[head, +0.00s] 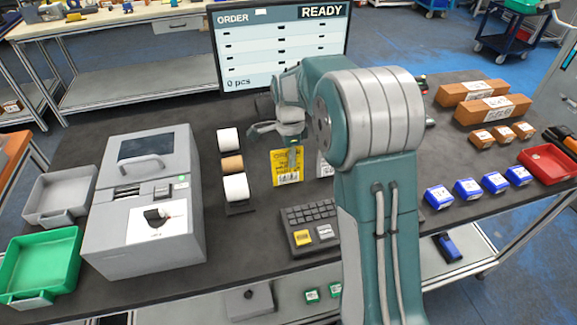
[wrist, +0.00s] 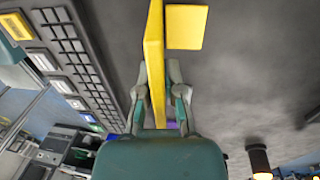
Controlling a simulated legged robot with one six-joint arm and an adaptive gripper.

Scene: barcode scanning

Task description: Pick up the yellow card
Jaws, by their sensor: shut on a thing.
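The yellow card (head: 287,175), with dark print and a barcode, is upright in the middle of the head view, behind the keypad. My gripper (head: 292,153) is at its upper part. In the wrist view the yellow card (wrist: 154,55) shows nearly edge-on between the two fingers of my gripper (wrist: 160,100), which is shut on it. I cannot tell whether its lower edge touches the table. A flat yellow square (wrist: 186,27) lies beyond it in the wrist view. A pale card (head: 325,166) stands just right, partly hidden by my arm.
The keypad (head: 310,225) is in front of the card. Paper rolls (head: 235,187) stand to the left, beside a grey machine (head: 150,200). The order screen (head: 280,45) reads READY and 0 pcs. Blue boxes (head: 468,190) and brown cartons (head: 492,108) are at the right.

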